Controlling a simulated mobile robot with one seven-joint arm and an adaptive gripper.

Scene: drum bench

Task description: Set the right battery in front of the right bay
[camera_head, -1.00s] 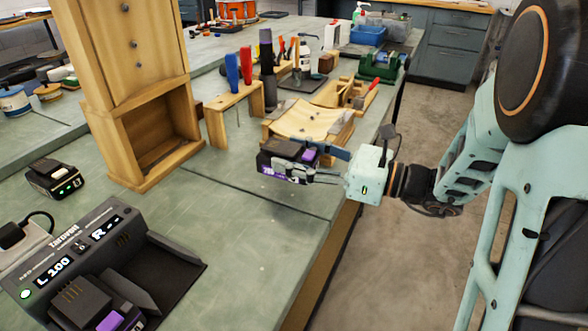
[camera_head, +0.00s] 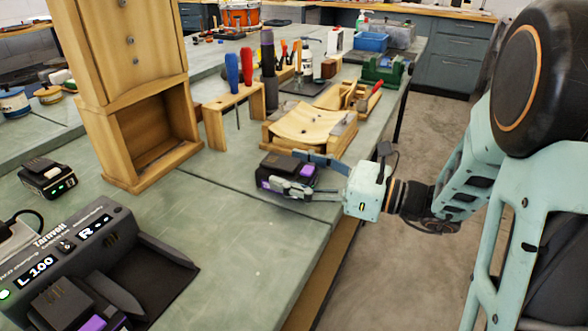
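A black and purple battery (camera_head: 271,178) is between the two fingers of my gripper (camera_head: 305,176), near the bench's right edge, in front of the wooden tray. The fingers appear shut on its sides. I cannot tell whether its underside touches the bench. The dark charger (camera_head: 68,248) is at the lower left; its displays read "L 100" and "R -". Its left bay holds another black and purple battery (camera_head: 62,303), cut off by the frame. The right bay (camera_head: 155,280) looks empty.
A separate black battery (camera_head: 47,178) with green lights lies at the left. A tall wooden cabinet (camera_head: 140,90) stands behind the charger. A wooden tool stand (camera_head: 235,100) and a curved wooden tray (camera_head: 308,122) are farther back. The bench (camera_head: 235,235) between charger and gripper is clear.

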